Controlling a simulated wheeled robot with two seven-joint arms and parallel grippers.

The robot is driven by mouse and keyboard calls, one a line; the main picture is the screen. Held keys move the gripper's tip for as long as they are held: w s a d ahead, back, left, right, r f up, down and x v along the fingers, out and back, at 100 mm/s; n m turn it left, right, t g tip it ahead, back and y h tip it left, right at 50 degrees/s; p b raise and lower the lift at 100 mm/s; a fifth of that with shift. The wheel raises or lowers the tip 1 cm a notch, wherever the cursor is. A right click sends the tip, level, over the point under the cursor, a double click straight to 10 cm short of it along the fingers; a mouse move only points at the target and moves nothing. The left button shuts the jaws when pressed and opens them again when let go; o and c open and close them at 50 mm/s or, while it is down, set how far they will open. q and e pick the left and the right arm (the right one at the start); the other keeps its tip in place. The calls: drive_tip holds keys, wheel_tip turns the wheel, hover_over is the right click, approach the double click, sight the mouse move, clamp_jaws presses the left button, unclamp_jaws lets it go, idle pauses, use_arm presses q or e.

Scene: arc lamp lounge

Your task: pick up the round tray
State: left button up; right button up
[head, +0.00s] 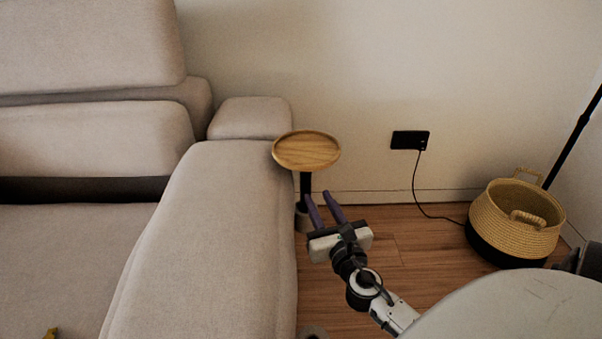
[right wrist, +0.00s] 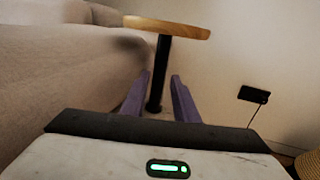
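The round tray (head: 306,150) is wooden with a low rim and tops a black post beside the sofa arm. In the right wrist view the tray (right wrist: 168,27) shows edge-on, above and ahead of my fingers, with its black post (right wrist: 159,75) below it. My right gripper (head: 323,194) is open and empty, with purple fingers pointing toward the post, below the tray and apart from it. In the right wrist view my right gripper (right wrist: 161,76) has the lower post between its fingers in the picture; I cannot tell the depth between them. My left gripper is not in view.
The beige sofa (head: 210,220) stands close on the left. A woven basket (head: 515,220) with a black base sits at the right. A black wall outlet (head: 410,140) has a cord running toward the basket. Wooden floor (head: 400,235) is clear between stand and basket.

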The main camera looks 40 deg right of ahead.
sight(308, 176)
drive_tip(key=b+x, duration=0.1)
drive_tip(key=x, duration=0.8)
drive_tip(key=shift+d, duration=0.1)
clamp_jaws()
drive_tip(key=shift+r, duration=0.1)
